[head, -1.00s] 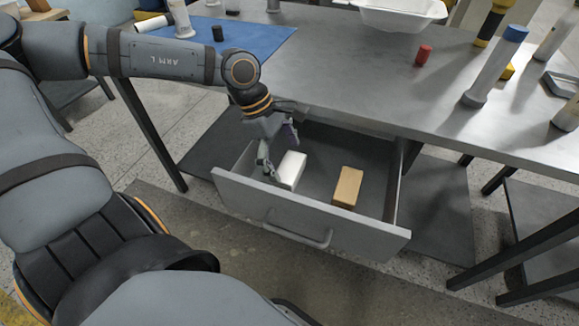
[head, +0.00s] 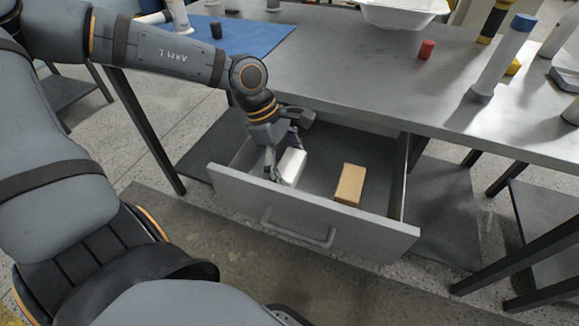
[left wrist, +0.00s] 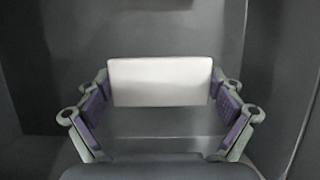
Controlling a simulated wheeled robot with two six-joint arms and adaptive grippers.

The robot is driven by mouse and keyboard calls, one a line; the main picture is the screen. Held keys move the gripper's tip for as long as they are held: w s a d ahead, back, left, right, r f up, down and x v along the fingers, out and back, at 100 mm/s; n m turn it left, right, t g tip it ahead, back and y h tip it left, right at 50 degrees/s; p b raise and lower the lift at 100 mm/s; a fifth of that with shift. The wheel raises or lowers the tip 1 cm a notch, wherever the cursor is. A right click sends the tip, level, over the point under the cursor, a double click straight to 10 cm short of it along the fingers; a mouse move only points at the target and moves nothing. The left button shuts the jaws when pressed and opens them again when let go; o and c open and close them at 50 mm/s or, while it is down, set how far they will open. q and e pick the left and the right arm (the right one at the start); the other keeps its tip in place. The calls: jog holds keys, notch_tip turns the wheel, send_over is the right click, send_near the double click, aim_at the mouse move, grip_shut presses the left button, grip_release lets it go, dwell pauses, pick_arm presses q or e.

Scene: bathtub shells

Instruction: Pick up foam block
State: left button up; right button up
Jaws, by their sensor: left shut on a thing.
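The white foam block (head: 293,166) is at the left part of the open drawer (head: 310,218). It also shows in the left wrist view (left wrist: 160,80), spanning the space between the two finger pads. My left gripper (head: 281,162) reaches down into the drawer and is shut on the white block, with its fingers at the block's two ends. In the left wrist view, the gripper (left wrist: 160,108) has a purple pad on each side. I cannot tell whether the block is clear of the drawer floor. My right gripper is not in view.
A tan wooden block (head: 349,185) lies in the drawer to the right. The grey tabletop (head: 370,75) overhangs the drawer's back. On it stand a red cylinder (head: 427,49), a blue-capped tube (head: 503,58) and a white tray (head: 402,12).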

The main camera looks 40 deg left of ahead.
aim_at(290, 163)
pick_arm(q)
notch_tip(290, 163, up, 9)
jog(key=p, duration=0.3)
jog(key=shift+r, duration=0.1)
jog(key=shift+r+p, duration=0.3)
jog(key=shift+r, duration=0.1)
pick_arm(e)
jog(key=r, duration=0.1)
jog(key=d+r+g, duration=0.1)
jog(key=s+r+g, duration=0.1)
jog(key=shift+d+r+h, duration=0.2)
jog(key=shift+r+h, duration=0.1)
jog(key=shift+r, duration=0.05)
